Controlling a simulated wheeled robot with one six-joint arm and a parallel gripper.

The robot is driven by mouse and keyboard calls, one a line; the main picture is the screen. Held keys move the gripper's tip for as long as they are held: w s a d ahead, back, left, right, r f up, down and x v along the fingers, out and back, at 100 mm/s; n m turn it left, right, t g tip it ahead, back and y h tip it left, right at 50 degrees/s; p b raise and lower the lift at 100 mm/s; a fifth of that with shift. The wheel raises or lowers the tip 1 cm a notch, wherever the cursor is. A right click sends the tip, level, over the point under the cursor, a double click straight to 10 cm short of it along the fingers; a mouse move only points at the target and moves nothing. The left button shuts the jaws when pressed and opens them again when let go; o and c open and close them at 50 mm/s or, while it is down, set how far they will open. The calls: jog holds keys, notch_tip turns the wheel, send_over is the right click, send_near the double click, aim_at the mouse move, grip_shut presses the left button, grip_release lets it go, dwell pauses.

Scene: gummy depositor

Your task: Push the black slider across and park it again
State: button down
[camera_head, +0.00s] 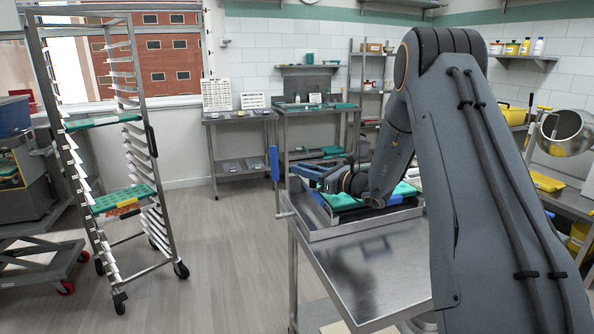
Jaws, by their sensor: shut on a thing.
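My gripper (308,172) reaches left from my dark wrist, low over the left part of the steel depositor table. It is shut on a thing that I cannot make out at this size. I cannot pick out the black slider; my wrist and gripper cover part of the place around it. A teal mold tray (343,199) lies under and beside my wrist, inside a raised steel frame (338,230). A blue upright handle (274,163) stands at the table's left edge, left of my gripper and apart from it.
A tall steel rack (150,205) with teal trays stands on the left. Steel benches (240,118) line the back wall. A tilted steel pan (565,132) and shelves are on the right. The floor between rack and table is clear, and the near tabletop (372,275) is bare.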

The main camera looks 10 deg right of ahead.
jog(key=shift+a, duration=0.3)
jog(key=shift+a, duration=0.1)
jog(key=c, duration=1.6)
grip_release()
jog(key=shift+s+a, duration=0.1)
jog(key=shift+a, duration=0.1)
jog(key=shift+d, duration=0.15)
jog(key=b+v, duration=0.2)
jog(key=v, duration=0.5)
jog(key=shift+s+d, duration=0.25)
jog(key=shift+d, duration=0.05)
